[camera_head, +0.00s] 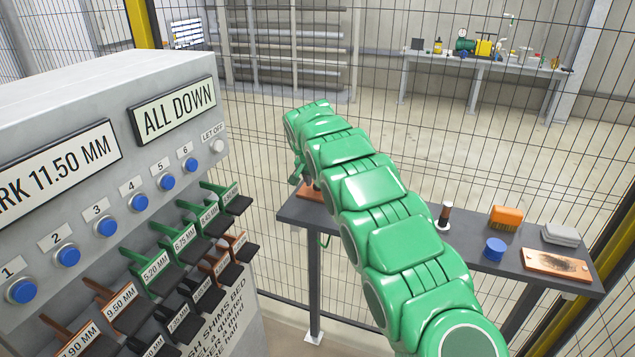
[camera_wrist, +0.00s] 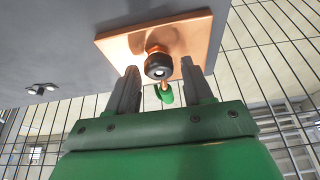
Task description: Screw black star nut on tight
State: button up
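A dark round nut (camera_wrist: 158,67), which I take for the black star nut, shows in the wrist view by a copper-coloured stud on a copper plate (camera_wrist: 110,41). Its star shape and how far it sits on the stud cannot be made out. My gripper (camera_wrist: 160,72) is open, with one dark finger on each side of the nut and a visible gap to both. In the head view my green arm reaches to the left end of the dark bench, where the copper plate (camera_head: 312,193) shows partly. The nut is hidden there.
A green-tipped piece (camera_wrist: 166,94) hangs just beyond the nut. A grey button cabinet (camera_head: 110,85) stands left; mesh fence behind.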

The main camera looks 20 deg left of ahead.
jog(key=shift+o, duration=0.4)
jog(key=shift+r, duration=0.1)
jog(key=v, duration=0.7)
jog(key=shift+r, duration=0.2)
jog(key=shift+s, duration=0.15)
